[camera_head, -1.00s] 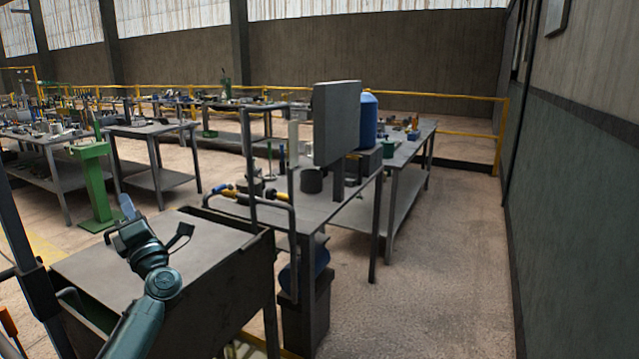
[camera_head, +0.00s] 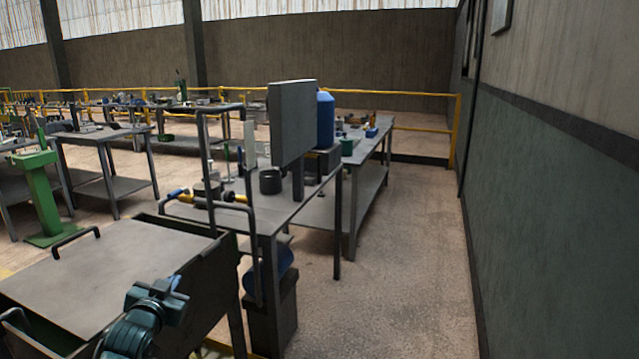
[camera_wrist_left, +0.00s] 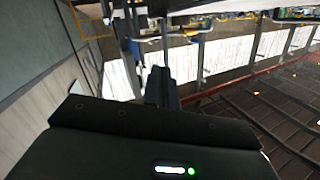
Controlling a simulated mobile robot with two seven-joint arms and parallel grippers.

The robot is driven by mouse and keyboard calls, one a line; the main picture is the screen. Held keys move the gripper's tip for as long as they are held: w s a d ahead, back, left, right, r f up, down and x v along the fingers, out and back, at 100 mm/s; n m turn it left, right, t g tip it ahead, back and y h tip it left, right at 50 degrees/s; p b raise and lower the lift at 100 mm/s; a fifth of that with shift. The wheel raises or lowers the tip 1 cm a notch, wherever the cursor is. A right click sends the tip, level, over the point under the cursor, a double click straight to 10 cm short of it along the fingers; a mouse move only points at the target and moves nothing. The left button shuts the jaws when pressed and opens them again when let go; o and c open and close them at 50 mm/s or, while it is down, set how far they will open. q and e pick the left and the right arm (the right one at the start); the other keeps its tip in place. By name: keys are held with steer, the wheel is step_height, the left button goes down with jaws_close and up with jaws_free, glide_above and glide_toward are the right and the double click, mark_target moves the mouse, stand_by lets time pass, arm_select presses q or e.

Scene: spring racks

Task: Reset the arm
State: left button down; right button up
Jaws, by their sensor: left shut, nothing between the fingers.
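My left arm comes in at the bottom of the head view, and its gripper (camera_head: 176,284) is low in front of the right side of a grey-topped metal cart (camera_head: 110,265). In the left wrist view the dark fingers (camera_wrist_left: 162,80) are together with nothing between them. The fingertips are small and hard to make out in the head view. My right gripper is not in view.
A metal workbench (camera_head: 300,212) with a grey panel (camera_head: 290,122) and a blue container (camera_head: 325,120) stands beyond the cart. A green stand (camera_head: 42,195) is at the left. The floor (camera_head: 400,270) is clear between the benches and the right wall (camera_head: 560,220).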

arm_select(q)
steer(key=s+d+f+g+h, duration=0.2)
steer(key=s+d+f, duration=0.7)
steer(key=s+f, duration=0.55)
steer(key=s+d+f+g, duration=0.1)
steer(key=s+d, duration=0.2)
steer(key=s, duration=0.4)
steer(key=s+d+f+g+h, duration=0.1)
steer(key=s+d+f, duration=0.1)
steer(key=s, duration=0.5)
steer(key=s+d+f+g+h, duration=0.1)
steer(key=s+d+f, duration=0.1)
steer(key=s, duration=0.5)
steer(key=shift+s+d+g, duration=0.25)
steer(key=shift+d+g, duration=0.05)
steer(key=shift+d, duration=0.6)
